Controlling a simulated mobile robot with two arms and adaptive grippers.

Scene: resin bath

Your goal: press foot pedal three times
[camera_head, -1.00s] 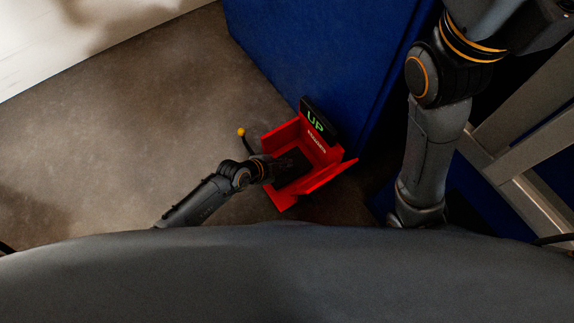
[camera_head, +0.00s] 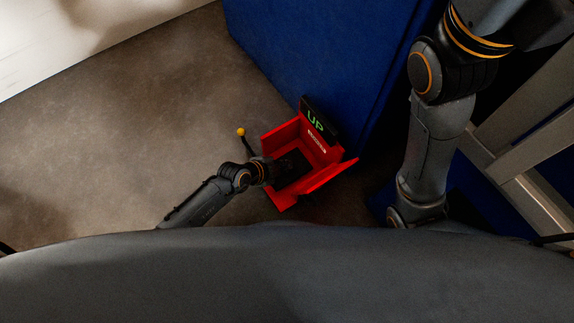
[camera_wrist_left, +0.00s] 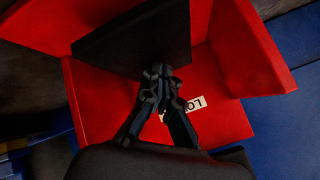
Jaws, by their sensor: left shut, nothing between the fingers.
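The foot pedal is a red housing (camera_head: 327,177) on the floor at the foot of a blue cabinet, with a black pedal plate (camera_head: 292,166) inside. A small black display (camera_head: 318,122) on it reads "UP" in green. My left gripper (camera_head: 277,168) reaches into the housing from the left. In the left wrist view my left gripper (camera_wrist_left: 160,72) is shut and empty, its tips at the near edge of the black pedal plate (camera_wrist_left: 140,42). I cannot tell whether they touch it. A partly hidden white label shows on the red housing (camera_wrist_left: 225,122). My right gripper is out of view.
A lever with a yellow knob (camera_head: 241,132) stands left of the housing. The blue cabinet (camera_head: 310,50) rises behind it. A grey metal frame (camera_head: 530,190) is at the right. The brown floor (camera_head: 130,120) at the left is clear.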

